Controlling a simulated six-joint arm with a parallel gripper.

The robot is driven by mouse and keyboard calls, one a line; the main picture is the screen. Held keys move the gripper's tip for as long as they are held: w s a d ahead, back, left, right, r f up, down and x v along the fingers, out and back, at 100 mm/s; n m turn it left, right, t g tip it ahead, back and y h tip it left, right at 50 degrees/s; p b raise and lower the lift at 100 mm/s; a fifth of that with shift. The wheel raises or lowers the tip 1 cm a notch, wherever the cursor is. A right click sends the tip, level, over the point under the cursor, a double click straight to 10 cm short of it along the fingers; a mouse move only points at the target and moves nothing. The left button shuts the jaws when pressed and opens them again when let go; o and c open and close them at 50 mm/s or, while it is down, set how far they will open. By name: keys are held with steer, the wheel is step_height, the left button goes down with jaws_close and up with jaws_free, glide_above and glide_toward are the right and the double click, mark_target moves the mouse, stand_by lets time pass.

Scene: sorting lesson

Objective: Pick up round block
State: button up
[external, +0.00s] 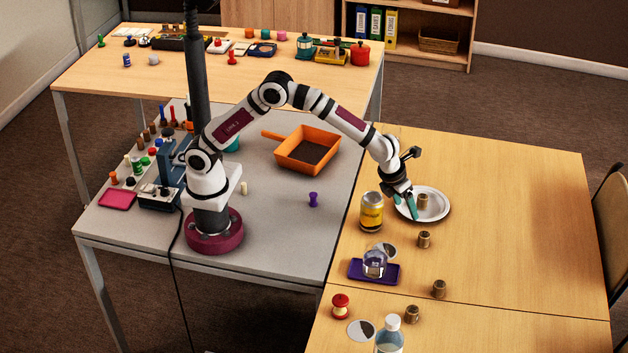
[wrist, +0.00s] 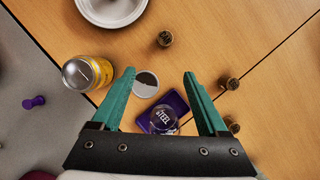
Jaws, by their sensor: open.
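Several brass-brown, short round blocks stand on the wooden table. One round block (external: 424,239) stands just in front of the white plate and also shows in the wrist view (wrist: 165,39). More stand nearer the camera, at the lower middle (external: 439,288) and beside the red spool (external: 412,314). My gripper (external: 405,205) is over the plate's left side, teal fingers apart. In the wrist view, my gripper (wrist: 158,74) is open, with nothing held between its fingers.
A yellow can (external: 371,213) stands close left of the plate. A purple tray (external: 390,278) bears a clear rounded object marked STEEL (wrist: 163,119); a silver disc (wrist: 146,84) lies beside it. A red spool (external: 340,307) and bottle (external: 389,338) stand in front. The table's right side is clear.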

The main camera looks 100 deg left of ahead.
mark_target(424, 235)
steer(key=x, duration=0.5)
steer(key=w+x, duration=0.1)
steer(key=x, duration=0.5)
steer(key=w+x, duration=0.1)
steer(key=x, duration=0.4)
steer(key=shift+a+r, duration=0.15)
steer(key=shift+a, duration=0.25)
jaws_close()
